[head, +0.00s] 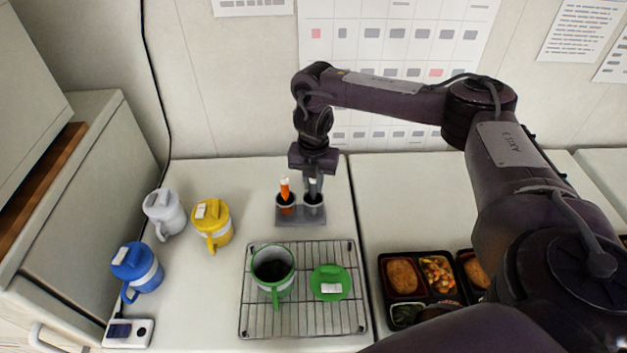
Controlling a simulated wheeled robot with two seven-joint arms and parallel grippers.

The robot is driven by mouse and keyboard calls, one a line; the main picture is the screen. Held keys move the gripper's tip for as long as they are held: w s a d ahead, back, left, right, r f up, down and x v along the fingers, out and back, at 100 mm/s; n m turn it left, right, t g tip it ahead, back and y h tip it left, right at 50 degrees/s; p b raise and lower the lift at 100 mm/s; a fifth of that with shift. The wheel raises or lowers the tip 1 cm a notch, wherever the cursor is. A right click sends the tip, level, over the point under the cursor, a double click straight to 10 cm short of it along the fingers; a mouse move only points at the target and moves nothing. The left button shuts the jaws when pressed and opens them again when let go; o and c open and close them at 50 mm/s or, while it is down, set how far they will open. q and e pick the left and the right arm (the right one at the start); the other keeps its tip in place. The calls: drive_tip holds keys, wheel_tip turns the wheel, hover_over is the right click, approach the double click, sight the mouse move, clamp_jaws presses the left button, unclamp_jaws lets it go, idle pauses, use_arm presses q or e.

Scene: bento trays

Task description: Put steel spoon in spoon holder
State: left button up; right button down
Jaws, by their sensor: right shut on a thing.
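The spoon holder (300,217) is a grey stand with two cups near the back of the counter. My right gripper (314,180) reaches down from above over its right cup. It is shut on the steel spoon (312,188), of which only a small grey part shows between the fingers and the cup. The spoon looks upright, with its lower end at or inside the right cup; I cannot tell how deep it sits. An orange-handled utensil (285,190) stands in the left cup. My left gripper is not in view.
A wire rack (256,318) in front holds an open green mug (273,270) and a green lid (330,282). White (165,213), yellow (213,224) and blue (137,269) mugs stand left. Bento trays (433,297) with food lie right, partly behind my right arm.

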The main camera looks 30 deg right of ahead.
drive_tip(key=c, duration=1.3)
unclamp_jaws()
wheel_tip(320, 180, up, 12)
drive_tip(key=shift+r+p, duration=0.1)
drive_tip(key=shift+p, duration=1.1)
